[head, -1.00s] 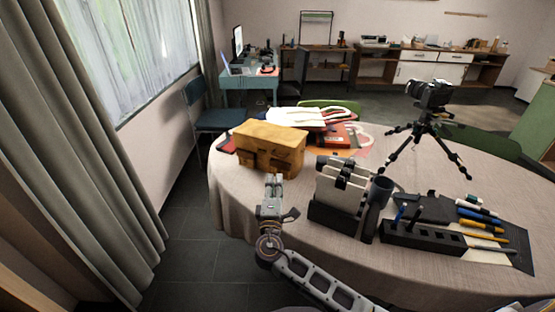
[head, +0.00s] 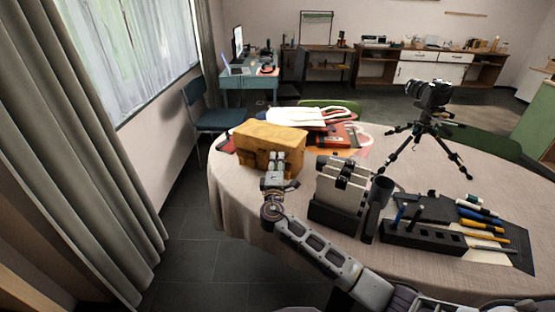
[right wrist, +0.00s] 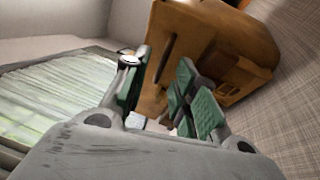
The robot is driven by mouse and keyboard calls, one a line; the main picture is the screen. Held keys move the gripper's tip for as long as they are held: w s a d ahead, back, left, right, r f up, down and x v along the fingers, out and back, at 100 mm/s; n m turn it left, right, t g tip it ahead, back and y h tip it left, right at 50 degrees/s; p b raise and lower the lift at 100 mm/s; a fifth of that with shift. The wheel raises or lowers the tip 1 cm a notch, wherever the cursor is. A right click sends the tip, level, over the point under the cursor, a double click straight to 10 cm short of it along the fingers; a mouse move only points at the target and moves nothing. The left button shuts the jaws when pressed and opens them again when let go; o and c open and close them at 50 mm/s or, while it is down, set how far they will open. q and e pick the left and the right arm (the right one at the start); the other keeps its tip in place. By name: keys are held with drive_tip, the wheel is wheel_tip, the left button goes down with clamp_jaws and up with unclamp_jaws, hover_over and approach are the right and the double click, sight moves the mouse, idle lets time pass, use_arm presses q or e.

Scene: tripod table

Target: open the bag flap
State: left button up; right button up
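The tan-brown bag (head: 262,134) stands on the left part of the round table, its flap folded down over the front. My right gripper (head: 277,158) is at the bag's front face and covers part of it in the head view. In the right wrist view, my right gripper's green-padded fingers (right wrist: 163,92) are apart. The bag (right wrist: 222,45) is just ahead, and a brown panel with a dark strap (right wrist: 166,58) reaches between the fingers. I cannot tell if the fingers touch it. My left gripper is not in view.
The table (head: 230,205) has a pale cloth. Folded bags and an orange item (head: 335,135) lie behind the bag. A camera tripod (head: 427,135) stands farther back.

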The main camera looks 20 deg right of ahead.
drive_tip(key=shift+x, duration=1)
drive_tip(key=shift+c, duration=0.2)
clamp_jaws()
